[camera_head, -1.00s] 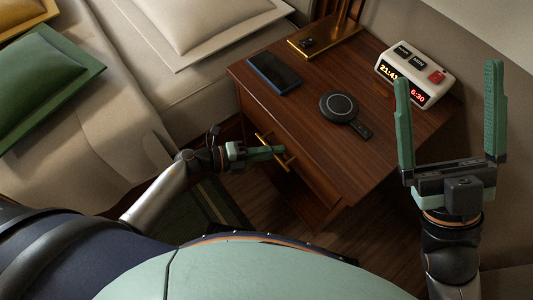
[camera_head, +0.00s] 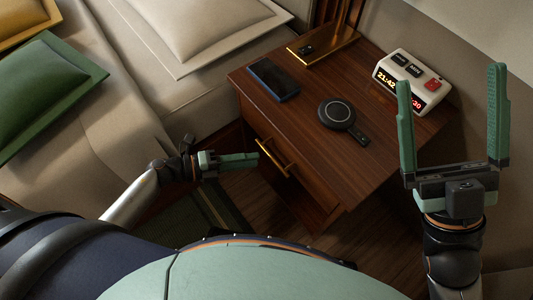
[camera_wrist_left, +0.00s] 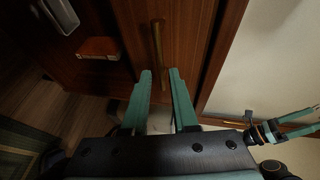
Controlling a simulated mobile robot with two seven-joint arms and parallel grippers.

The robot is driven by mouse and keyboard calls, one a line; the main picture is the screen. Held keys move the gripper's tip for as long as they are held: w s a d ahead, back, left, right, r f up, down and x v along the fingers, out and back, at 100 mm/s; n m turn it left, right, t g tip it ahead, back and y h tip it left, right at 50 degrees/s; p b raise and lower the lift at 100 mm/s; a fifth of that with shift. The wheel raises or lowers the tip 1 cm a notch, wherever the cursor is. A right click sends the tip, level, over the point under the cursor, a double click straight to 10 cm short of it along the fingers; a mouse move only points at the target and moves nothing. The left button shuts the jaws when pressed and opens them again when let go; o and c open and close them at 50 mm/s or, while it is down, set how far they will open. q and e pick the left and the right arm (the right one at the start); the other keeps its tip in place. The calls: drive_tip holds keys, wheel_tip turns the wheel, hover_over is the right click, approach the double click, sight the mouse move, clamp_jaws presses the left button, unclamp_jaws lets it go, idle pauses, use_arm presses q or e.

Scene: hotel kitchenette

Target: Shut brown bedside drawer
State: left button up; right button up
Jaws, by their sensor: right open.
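The brown bedside table (camera_head: 345,90) stands right of the bed. Its drawer front (camera_head: 262,128) faces my left arm and looks flush with the cabinet, with no gap that I can make out. A brass bar handle (camera_head: 275,157) runs along the drawer front; it also shows in the left wrist view (camera_wrist_left: 158,45). My left gripper (camera_head: 258,160) is just in front of the handle, empty. In the left wrist view its two green fingers (camera_wrist_left: 161,74) are apart, pointing at the drawer front. My right gripper (camera_head: 450,75) is open and empty, raised before the table's right side.
On the tabletop are a dark phone (camera_head: 273,78), a round black charger (camera_head: 337,112), an alarm clock (camera_head: 412,80) and a brass lamp base (camera_head: 325,45). The bed (camera_head: 130,100) with cushions lies left.

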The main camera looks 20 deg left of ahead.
use_arm(q)
drive_tip(key=v, duration=0.5)
drive_tip(key=shift+s+a+p, duration=0.1)
drive_tip(key=shift+a+p, duration=0.1)
drive_tip(key=shift+p, duration=0.15)
